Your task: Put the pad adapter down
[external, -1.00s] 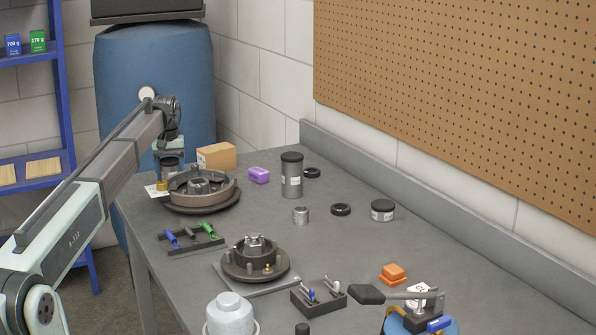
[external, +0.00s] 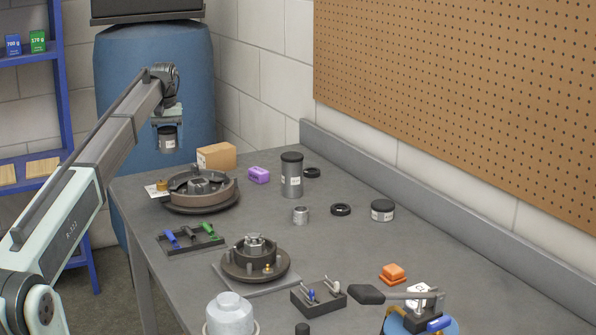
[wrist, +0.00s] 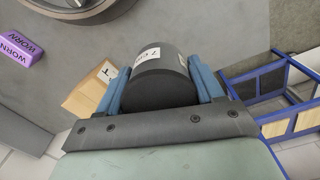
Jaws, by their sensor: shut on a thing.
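The pad adapter, as I take it, is the dark grey cylinder (external: 167,141) with a white label, hanging below my gripper (external: 167,119) in the external view. In the wrist view the same cylinder (wrist: 160,82) sits between the two blue fingers of my gripper (wrist: 155,72), which are shut on it. Its label is turned partly away and only partly readable. It is held in the air, apart from the table, above the far left end near the brake drum assembly (external: 190,201).
A small brass piece (external: 162,185) stands by a white card beside the drum. A cardboard box (external: 216,156), purple block (external: 259,175) and tall grey canister (external: 291,176) stand behind and right. The grey table (external: 330,245) has bare room in its middle. A blue barrel (external: 150,80) stands behind.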

